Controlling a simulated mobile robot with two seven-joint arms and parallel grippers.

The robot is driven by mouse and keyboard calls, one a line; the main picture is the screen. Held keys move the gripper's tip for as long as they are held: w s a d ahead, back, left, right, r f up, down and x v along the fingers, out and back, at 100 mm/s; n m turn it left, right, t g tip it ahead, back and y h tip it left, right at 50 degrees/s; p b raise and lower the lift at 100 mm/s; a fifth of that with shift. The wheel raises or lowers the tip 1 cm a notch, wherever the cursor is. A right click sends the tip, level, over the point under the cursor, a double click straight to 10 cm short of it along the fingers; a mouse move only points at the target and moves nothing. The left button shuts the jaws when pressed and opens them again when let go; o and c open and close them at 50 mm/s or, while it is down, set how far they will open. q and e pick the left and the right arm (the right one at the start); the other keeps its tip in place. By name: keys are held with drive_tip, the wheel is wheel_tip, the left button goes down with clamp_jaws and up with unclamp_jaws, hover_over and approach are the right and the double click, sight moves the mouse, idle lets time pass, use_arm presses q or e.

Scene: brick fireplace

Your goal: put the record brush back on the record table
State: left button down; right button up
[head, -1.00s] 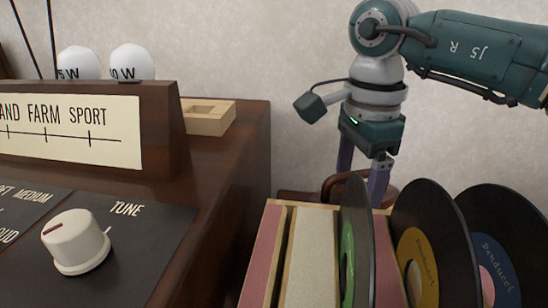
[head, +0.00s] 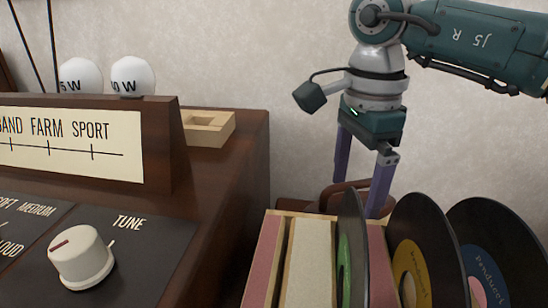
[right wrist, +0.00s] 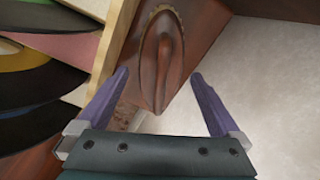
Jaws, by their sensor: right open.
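My right gripper (head: 358,196) hangs open behind the record crate in the head view, its purple fingers spread and pointing down. In the right wrist view its fingertips (right wrist: 160,75) stand on either side of a brown, wood-like piece with a raised oval loop (right wrist: 163,50). Nothing is visibly held. A brown rounded loop (head: 343,197) also shows behind the crate in the head view, partly hidden by a record. I cannot tell whether it is the record brush, and no other brush is recognisable. I cannot pick out the record table for certain. My left gripper is not in view.
A crate (head: 262,262) with several upright black records (head: 415,250) stands just in front of the right gripper. A large radio-like panel with a white tune knob (head: 80,257) fills the left. A small wooden tray (head: 226,129) sits on the dark cabinet. A pale wall is behind.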

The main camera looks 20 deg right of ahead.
wheel_tip(320, 180, up, 10)
drive_tip(key=p, duration=0.3)
drive_tip(key=shift+f, duration=0.2)
